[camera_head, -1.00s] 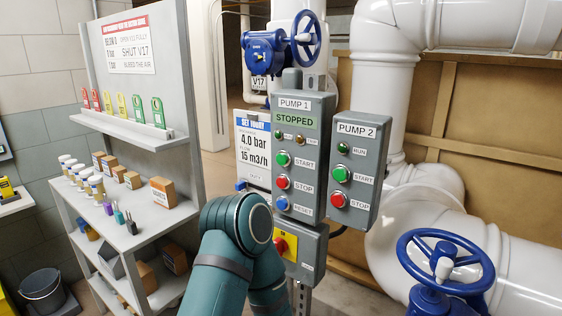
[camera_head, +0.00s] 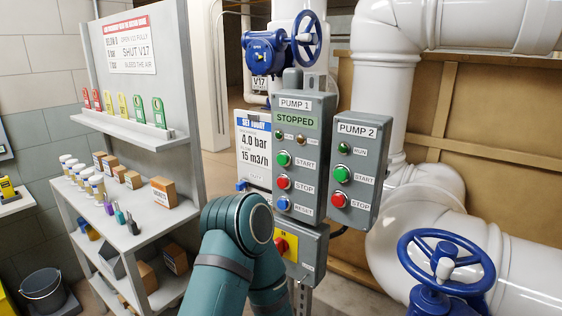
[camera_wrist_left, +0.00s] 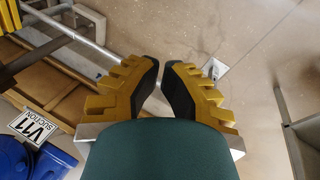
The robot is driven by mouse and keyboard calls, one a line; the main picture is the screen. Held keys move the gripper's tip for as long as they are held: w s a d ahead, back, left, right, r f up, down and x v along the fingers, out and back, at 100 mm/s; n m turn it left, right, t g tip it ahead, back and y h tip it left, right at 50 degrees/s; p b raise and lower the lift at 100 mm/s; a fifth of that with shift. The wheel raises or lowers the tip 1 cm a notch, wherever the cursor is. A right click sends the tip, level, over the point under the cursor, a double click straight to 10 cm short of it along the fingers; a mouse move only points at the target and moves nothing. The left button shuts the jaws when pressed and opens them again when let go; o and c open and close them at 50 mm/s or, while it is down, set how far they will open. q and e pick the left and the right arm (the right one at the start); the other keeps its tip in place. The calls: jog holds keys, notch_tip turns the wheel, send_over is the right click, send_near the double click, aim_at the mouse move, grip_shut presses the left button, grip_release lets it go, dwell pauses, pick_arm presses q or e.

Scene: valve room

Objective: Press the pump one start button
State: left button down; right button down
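The grey pump 1 panel (camera_head: 303,150) stands upright in the middle of the head view, its display reading STOPPED. Its green start button (camera_head: 284,159) is the upper of three large buttons, above a red stop button (camera_head: 283,182) and a blue reset button (camera_head: 283,204). A teal arm of mine rises in front of the panel's lower left; the start button is unobstructed. No gripper shows in the head view. In the left wrist view my left gripper (camera_wrist_left: 161,64) has its yellow, black-padded fingers with tips almost meeting, nothing between them. It points towards the floor, away from any button.
The pump 2 panel (camera_head: 356,172), with its own green and red buttons, adjoins on the right. A yellow plate with a red knob (camera_head: 281,245) sits below pump 1. Shelves (camera_head: 150,225) stand left, a blue handwheel (camera_head: 445,262) lower right. A V11 label (camera_wrist_left: 34,127) shows in the wrist view.

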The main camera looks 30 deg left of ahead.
dwell(0.7)
pick_arm(q)
jog(key=c, duration=1.7)
grip_release()
grip_shut()
jog(key=w+a+r+n+t+y+p, duration=0.2)
jog(key=w+a+r+n+t+p, duration=0.15)
jog(key=w+a+r, duration=0.5)
jog(key=w+a+r+n+t+y+p, duration=0.3)
jog(key=w+a+r+t+p, duration=0.15)
jog(key=r, duration=0.75)
jog(key=a+r+n+t+y+p, duration=0.1)
jog(key=a+r+n+y+p, duration=0.1)
jog(key=a+r, duration=0.3)
jog(key=w+a+r+n+t+y+p, duration=0.1)
jog(key=a+r, duration=0.5)
jog(key=r, duration=0.7)
jog(key=w+a+r+n+t+y+p, duration=0.1)
jog(key=a+r+n+y+p, duration=0.4)
jog(key=r, duration=0.5)
jog(key=shift+a+t, duration=0.25)
jog(key=shift+t, duration=0.55)
jog(key=shift+f+n, duration=0.1)
jog(key=shift+n, duration=0.15)
